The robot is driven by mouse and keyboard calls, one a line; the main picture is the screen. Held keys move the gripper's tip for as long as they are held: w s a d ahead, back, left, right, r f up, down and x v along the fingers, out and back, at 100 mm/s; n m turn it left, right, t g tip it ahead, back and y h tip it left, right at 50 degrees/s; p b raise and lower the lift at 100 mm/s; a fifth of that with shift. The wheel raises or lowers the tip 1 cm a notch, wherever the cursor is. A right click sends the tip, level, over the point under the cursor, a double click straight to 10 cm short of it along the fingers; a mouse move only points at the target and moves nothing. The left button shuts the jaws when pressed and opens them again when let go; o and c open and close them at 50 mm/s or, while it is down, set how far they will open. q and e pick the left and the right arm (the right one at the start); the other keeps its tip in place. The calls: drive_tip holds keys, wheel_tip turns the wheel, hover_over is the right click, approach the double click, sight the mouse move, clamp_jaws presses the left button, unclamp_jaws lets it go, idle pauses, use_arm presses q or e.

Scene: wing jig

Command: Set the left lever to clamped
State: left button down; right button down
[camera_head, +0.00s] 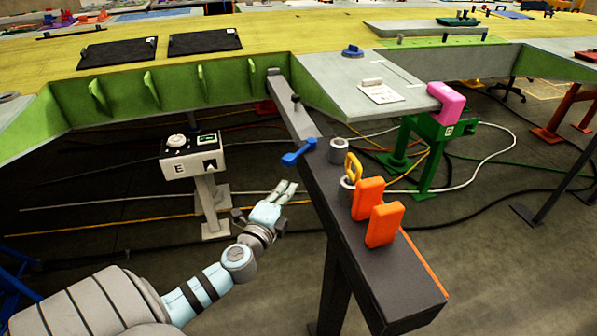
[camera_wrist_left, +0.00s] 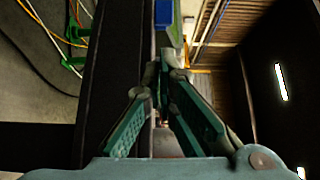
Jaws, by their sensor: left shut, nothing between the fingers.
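A blue lever (camera_head: 299,152) sticks out to the left from the dark jig beam (camera_head: 330,190), at its left edge. A blue piece, seemingly the same lever, shows at the top of the left wrist view (camera_wrist_left: 164,14). I cannot tell from its pose whether it is clamped. My left gripper (camera_head: 287,187) is shut and empty, below and slightly left of the lever in the head view, with a gap between them in the picture. Its fingertips come together in the left wrist view (camera_wrist_left: 168,68), just short of the blue piece. My right gripper is not in view.
Two orange blocks (camera_head: 384,224) and a yellow handle (camera_head: 353,168) stand on the beam to the right of the lever. A green-edged wing panel (camera_head: 200,85) spans behind. A white box marked E (camera_head: 190,164) stands on a post at left. Cables cross the floor.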

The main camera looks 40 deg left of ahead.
use_arm(q)
approach(300, 152)
drive_tip(key=w+d, duration=0.2)
drive_tip(key=w, duration=0.1)
drive_tip(key=shift+w+f, duration=0.15)
drive_tip(key=shift+f, duration=0.2)
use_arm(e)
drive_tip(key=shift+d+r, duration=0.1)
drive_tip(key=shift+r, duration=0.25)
use_arm(q)
drive_tip(key=shift+a, duration=0.1)
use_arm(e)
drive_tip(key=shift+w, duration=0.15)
